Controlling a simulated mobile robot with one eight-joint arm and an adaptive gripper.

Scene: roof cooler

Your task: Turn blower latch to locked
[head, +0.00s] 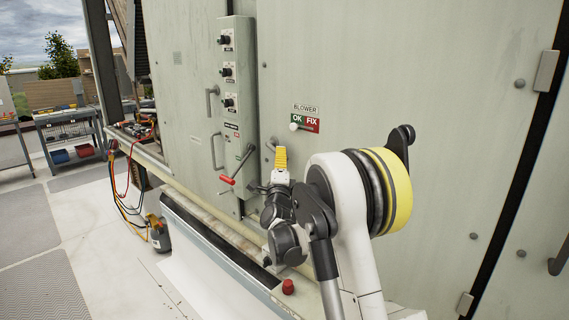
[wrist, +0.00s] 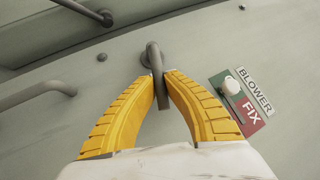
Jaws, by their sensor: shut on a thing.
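The blower latch looks like a grey bent bar (wrist: 153,56) on the pale green cabinet door in the wrist view. My gripper (wrist: 160,78) has yellow ribbed fingers, and their tips are closed on the bar from both sides. In the head view my gripper (head: 280,157) is against the door, and a short grey piece of the latch (head: 270,145) shows at its left. The BLOWER label (wrist: 254,90) is to the right, with a green and red OK/FIX plate (head: 305,123) and a white knob (wrist: 231,87). My fingers hide part of the latch.
A control strip (head: 232,90) with several black knobs stands to the left. Grey door handles (head: 213,101) stick out nearby. A red button (head: 288,287) is on the ledge below.

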